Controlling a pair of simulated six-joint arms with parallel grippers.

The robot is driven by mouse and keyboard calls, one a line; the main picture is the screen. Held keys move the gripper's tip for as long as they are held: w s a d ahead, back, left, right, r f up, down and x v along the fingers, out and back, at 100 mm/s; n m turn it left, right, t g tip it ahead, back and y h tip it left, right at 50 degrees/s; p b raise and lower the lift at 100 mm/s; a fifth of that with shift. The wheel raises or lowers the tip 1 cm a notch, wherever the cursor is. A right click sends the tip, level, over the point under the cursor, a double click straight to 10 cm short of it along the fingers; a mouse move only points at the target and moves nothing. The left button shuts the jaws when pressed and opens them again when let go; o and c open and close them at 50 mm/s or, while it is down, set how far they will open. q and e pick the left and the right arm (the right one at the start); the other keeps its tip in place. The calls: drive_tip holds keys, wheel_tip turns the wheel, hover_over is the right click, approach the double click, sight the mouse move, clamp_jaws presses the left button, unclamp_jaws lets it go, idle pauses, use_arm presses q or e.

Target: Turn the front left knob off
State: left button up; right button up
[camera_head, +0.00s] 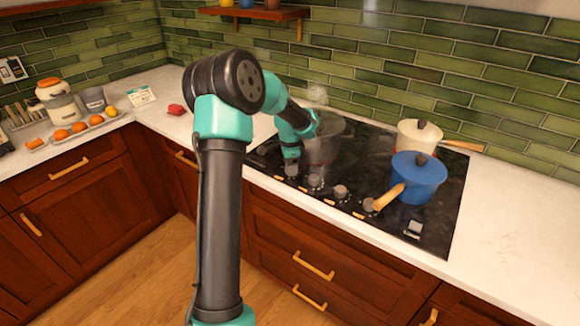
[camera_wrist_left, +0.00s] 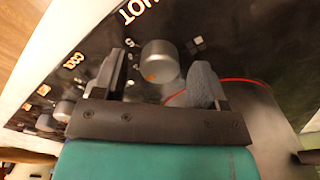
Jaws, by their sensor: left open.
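The black cooktop (camera_head: 436,238) has a row of several grey knobs along its front edge. My left gripper (camera_head: 292,153) is over the leftmost knob (camera_head: 291,169) in the head view. In the left wrist view, the left gripper (camera_wrist_left: 161,82) is open, with a grey round knob (camera_wrist_left: 160,60) with an orange mark between and just beyond its fingers. I cannot tell whether either finger touches it. Further knobs (camera_head: 314,181) stand to the right, one at the left of the wrist view (camera_wrist_left: 64,110). My right gripper is not in view.
A grey pot (camera_head: 325,148) stands right beside the left gripper, with faint steam above. A blue pot (camera_head: 420,178) and a cream pot (camera_head: 410,140) stand at the right of the cooktop. The counter on the right (camera_head: 510,215) is clear.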

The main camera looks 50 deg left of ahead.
use_arm(q)
drive_tip(key=shift+f, duration=0.4)
drive_tip(key=shift+c, duration=0.2)
drive_tip(key=c, duration=0.9)
